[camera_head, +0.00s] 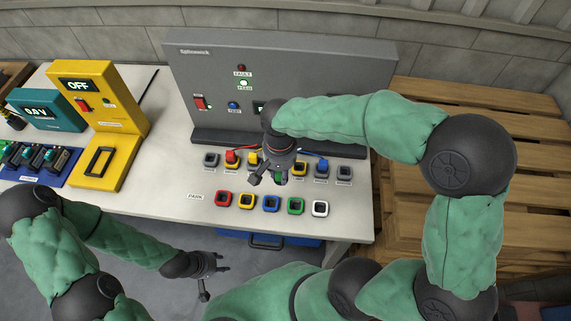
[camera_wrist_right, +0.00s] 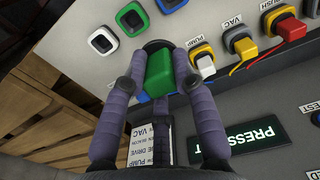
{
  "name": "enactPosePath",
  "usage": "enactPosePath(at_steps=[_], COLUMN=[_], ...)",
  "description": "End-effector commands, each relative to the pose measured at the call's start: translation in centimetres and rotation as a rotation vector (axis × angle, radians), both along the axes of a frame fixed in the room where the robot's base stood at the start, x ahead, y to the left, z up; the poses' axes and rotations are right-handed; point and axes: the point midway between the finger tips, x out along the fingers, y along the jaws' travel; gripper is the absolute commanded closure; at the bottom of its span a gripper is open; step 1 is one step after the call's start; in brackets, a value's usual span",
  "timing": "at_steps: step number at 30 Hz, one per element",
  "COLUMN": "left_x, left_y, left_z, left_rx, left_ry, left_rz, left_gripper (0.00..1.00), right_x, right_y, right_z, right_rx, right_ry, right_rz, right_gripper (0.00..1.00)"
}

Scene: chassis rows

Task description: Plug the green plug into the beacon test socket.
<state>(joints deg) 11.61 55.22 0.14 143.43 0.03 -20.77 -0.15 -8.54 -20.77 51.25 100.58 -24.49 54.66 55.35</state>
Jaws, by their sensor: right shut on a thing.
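The green plug (camera_wrist_right: 160,72) is between the fingers of my right gripper (camera_wrist_right: 158,62), which is shut on it. In the head view my right gripper (camera_head: 268,180) hangs over the bench, between the rear row of sockets and the front row of coloured rings. The plug looks clear of any socket there, though the gripper hides part of the rear row. I cannot make out which socket is the beacon test one. My left gripper (camera_head: 214,270) is open and empty, low in front of the bench.
A red plug (camera_head: 232,157) and a blue plug (camera_head: 321,166) sit in the rear row. A white plug (camera_wrist_right: 204,62) and a yellow plug (camera_wrist_right: 244,46) show near the right fingers. The green ring (camera_head: 295,206) is empty. A grey panel (camera_head: 330,75) stands behind.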

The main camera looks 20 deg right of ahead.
Motion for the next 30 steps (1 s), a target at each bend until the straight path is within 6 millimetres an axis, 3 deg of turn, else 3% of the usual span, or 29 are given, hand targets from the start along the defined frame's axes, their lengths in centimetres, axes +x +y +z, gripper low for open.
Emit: enactPosePath(at_steps=[5, 14, 24, 30], left_x=[0.0, 0.0, 0.0, 0.0], left_y=[0.0, 0.0, 0.0, 0.0], left_z=[0.9, 2.9, 4.9, 5.3], left_rx=[0.0, 0.0, 0.0, 0.0], left_ry=[0.0, 0.0, 0.0, 0.0], left_rz=[0.0, 0.0, 0.0, 0.0], left_gripper=[0.6, 0.6, 0.6, 0.6], right_x=[0.7, 2.3, 1.0, 0.1], right_y=[-2.1, -10.8, -20.8, -23.7], right_z=[-0.2, -2.0, -4.4, -5.2], right_rx=[0.008, 0.02, 0.011, 0.003], right_ry=[0.003, 0.003, -0.001, -0.002], right_rz=[-0.009, -0.012, -0.009, -0.004], right_gripper=[1.0, 1.0, 1.0, 1.0])
